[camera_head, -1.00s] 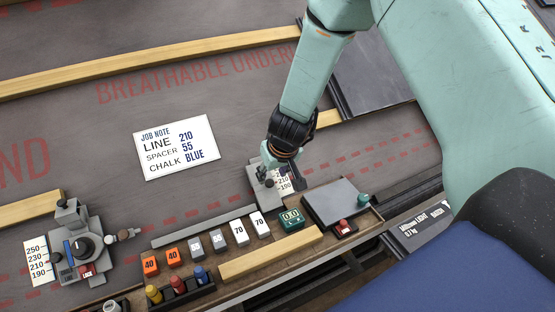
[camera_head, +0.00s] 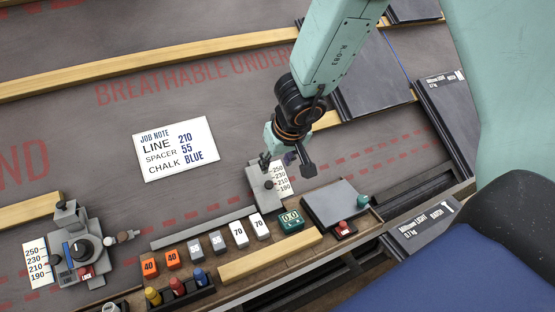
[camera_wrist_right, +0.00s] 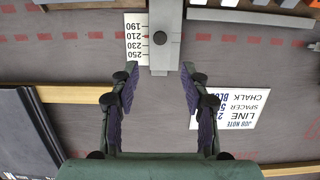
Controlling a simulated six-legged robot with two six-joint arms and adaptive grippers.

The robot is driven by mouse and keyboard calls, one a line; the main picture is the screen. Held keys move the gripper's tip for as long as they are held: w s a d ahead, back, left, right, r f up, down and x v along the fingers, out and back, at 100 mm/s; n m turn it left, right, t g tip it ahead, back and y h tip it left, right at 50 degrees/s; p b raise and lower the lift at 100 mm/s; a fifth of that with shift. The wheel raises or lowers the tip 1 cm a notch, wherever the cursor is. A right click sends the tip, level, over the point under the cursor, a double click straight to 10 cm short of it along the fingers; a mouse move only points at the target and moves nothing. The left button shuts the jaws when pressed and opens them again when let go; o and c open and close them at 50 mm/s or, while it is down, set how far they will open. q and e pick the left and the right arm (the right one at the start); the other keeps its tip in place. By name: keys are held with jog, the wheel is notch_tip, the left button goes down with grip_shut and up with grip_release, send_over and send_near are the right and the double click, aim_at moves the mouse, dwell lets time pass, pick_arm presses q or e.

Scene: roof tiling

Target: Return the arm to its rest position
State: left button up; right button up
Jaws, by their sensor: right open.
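My right gripper (camera_head: 288,160) hangs above the grey gauge block (camera_head: 262,186) with its white number scale (camera_head: 280,178). In the right wrist view my right gripper (camera_wrist_right: 160,90) has its two purple-padded fingers spread apart with nothing between them. The grey block (camera_wrist_right: 165,40) and its scale (camera_wrist_right: 137,40) lie just beyond the fingertips there, apart from them. My right arm comes in from the top right of the head view. My left gripper is not in view.
A job note (camera_head: 176,148) lies on the underlay. A wooden tray holds spacer blocks (camera_head: 195,249), a green display (camera_head: 291,220) and a dark plate (camera_head: 335,203). A dial device (camera_head: 80,247) sits at lower left. Battens (camera_head: 150,62) and dark tiles (camera_head: 370,75) lie behind.

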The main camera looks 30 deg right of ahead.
jog(key=shift+r, duration=0.15)
dwell(0.5)
jog(key=s+d+f+m+h, duration=0.3)
jog(key=s+d+f+m, duration=0.15)
jog(key=s, duration=0.25)
jog(key=s+a+f+n+g+y+p, duration=0.1)
jog(key=s+a+f, duration=0.2)
jog(key=s, duration=0.5)
jog(key=s+a+f+n+g+y+p, duration=0.1)
jog(key=s+a+f+n+g, duration=0.1)
jog(key=s, duration=0.6)
jog(key=s+a+f+n+g+y+p, duration=0.1)
jog(key=s+a+f, duration=0.3)
jog(key=s, duration=0.5)
notch_tip(320, 180, down, 2)
jog(key=shift+f+n+p, duration=0.1)
jog(key=shift+n+p, duration=0.25)
jog(key=shift+p, duration=0.05)
